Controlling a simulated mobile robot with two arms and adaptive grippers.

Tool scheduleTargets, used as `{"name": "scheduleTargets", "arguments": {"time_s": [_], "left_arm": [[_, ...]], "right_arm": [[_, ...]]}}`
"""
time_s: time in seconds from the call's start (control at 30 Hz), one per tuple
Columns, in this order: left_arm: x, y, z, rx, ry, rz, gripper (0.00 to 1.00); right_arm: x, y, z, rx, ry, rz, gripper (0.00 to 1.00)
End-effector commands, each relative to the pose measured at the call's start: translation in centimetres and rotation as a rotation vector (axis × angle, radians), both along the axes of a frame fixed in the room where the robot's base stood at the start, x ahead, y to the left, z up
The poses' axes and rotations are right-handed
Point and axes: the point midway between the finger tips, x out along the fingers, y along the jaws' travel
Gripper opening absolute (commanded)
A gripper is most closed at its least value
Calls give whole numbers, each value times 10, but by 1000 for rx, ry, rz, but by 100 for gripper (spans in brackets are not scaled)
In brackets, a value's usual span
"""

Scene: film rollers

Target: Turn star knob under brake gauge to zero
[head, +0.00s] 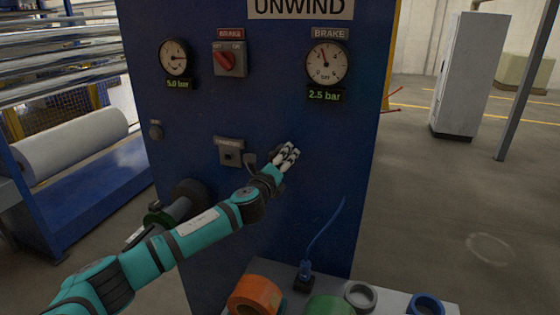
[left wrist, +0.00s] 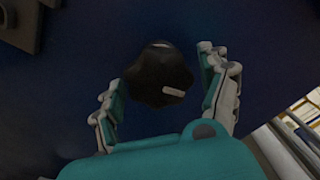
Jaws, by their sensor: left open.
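The brake gauge (head: 326,63) is a round white dial at the upper right of the blue panel (head: 345,180); the display (head: 325,96) below it reads 2.5 bar. My left gripper (head: 287,152) is at the panel below the gauge and hides most or all of the knob in the head view. In the left wrist view, the black star knob (left wrist: 158,75) with a short white mark (left wrist: 173,92) sits between the spread fingers of my left gripper (left wrist: 161,74). The fingers are on both sides of it, apparently apart from it. My right gripper is not in view.
A second gauge (head: 174,57) reading 5.0 bar and a red rotary switch (head: 229,58) are at the panel's upper left. A small grey fitting (head: 230,155) is left of my gripper. A bench (head: 395,300) with coloured rolls and a blue cable (head: 328,230) stands below.

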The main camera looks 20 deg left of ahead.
Motion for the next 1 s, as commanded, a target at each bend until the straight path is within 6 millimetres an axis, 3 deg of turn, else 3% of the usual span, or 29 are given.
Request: {"name": "scheduleTargets", "arguments": {"time_s": [0.13,0.57,1.0], "left_arm": [[0,0,0,0,0,0,78],[0,0,0,0,1,1,22],[0,0,-1,-103,4,1,21]], "right_arm": [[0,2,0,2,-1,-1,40],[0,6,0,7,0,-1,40],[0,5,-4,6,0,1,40]]}}
